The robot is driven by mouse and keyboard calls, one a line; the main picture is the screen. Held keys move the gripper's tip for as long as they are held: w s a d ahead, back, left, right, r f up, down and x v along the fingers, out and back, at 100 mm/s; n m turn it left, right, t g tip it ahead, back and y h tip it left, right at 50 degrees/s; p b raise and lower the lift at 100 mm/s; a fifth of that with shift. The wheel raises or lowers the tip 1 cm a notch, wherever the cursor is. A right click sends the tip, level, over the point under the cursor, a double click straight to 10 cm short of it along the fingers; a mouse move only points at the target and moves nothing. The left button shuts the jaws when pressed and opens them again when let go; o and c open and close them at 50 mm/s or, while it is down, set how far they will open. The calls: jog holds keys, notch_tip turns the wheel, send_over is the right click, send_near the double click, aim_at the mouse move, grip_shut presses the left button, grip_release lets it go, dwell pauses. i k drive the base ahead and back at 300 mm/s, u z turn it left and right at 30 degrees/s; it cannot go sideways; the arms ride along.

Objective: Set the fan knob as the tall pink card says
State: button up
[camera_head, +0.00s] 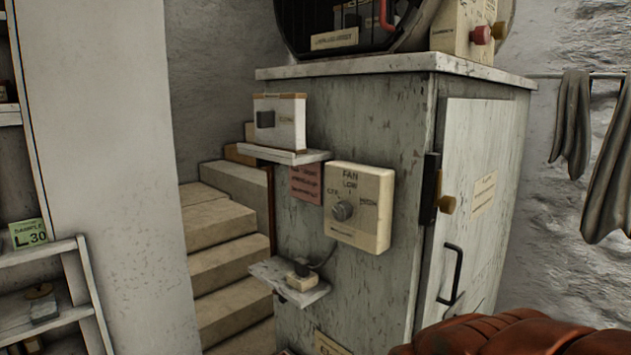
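The fan box (374,222) is a cream control box on the side of the grey cabinet. It is labelled FAN, with OFF at the left, LOW at the top and HIGH at the right. Its round grey knob (343,210) sits at the lower left of the face; I cannot tell which mark it points to. A pink card (305,183) with dark print is on the cabinet just left of the box, under a small shelf. Its text is too small to read. My gripper is not in view.
The worn grey cabinet (392,110) has a door with a black handle (451,274). Small shelves hold a white switch box (279,120) and a plug (302,280). Stairs (228,268) rise behind. A red-brown form (500,336) fills the lower right.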

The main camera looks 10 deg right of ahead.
aim_at(342, 211)
jog(key=z, duration=1.55)
jog(key=k, duration=1.05)
jog(key=u, duration=2)
jog(key=i, duration=0.5)
